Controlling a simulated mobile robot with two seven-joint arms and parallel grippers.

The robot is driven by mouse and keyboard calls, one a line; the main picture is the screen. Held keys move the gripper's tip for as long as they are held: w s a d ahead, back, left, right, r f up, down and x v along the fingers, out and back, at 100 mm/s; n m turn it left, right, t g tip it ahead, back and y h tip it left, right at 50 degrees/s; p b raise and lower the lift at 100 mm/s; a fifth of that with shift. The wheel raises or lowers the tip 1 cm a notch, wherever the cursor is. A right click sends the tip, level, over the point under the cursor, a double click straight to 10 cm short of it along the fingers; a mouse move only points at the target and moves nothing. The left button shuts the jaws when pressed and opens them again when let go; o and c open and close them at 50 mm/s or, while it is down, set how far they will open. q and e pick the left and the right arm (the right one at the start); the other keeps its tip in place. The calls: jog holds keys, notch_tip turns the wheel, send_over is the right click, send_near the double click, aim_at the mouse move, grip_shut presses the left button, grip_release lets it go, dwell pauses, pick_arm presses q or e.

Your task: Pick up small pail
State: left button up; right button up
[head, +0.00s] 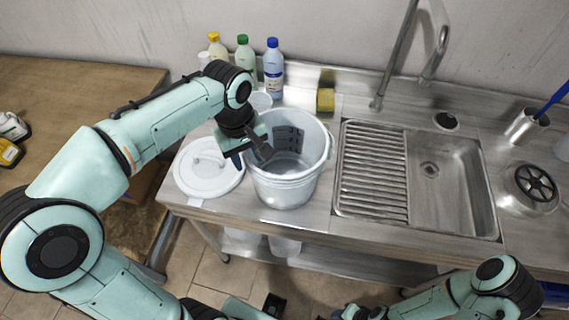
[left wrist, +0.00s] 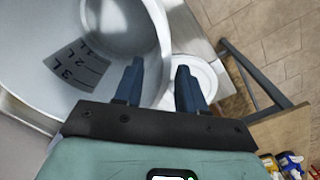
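The small pail (head: 285,192) is a light grey, open bucket standing upright on the steel counter, left of the sink. In the left wrist view the pail's inside (left wrist: 105,25) shows dark litre marks. My left gripper (head: 249,156) is at the pail's left rim, fingers pointing down. In the left wrist view its two blue fingers (left wrist: 160,86) are apart, one over the inside of the pail and the other beyond its rim. The rim passes between them in the picture; I cannot tell whether they touch it.
A round white lid (head: 208,170) lies left of the pail. Several bottles (head: 273,70) and a yellow sponge (head: 326,99) stand behind. A ribbed drainboard and sink (head: 450,180) lie to the right. A wooden table (head: 60,100) is at the left.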

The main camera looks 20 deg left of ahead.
pick_arm(q)
jog(key=shift+f, duration=0.25)
grip_shut()
dwell(1.3)
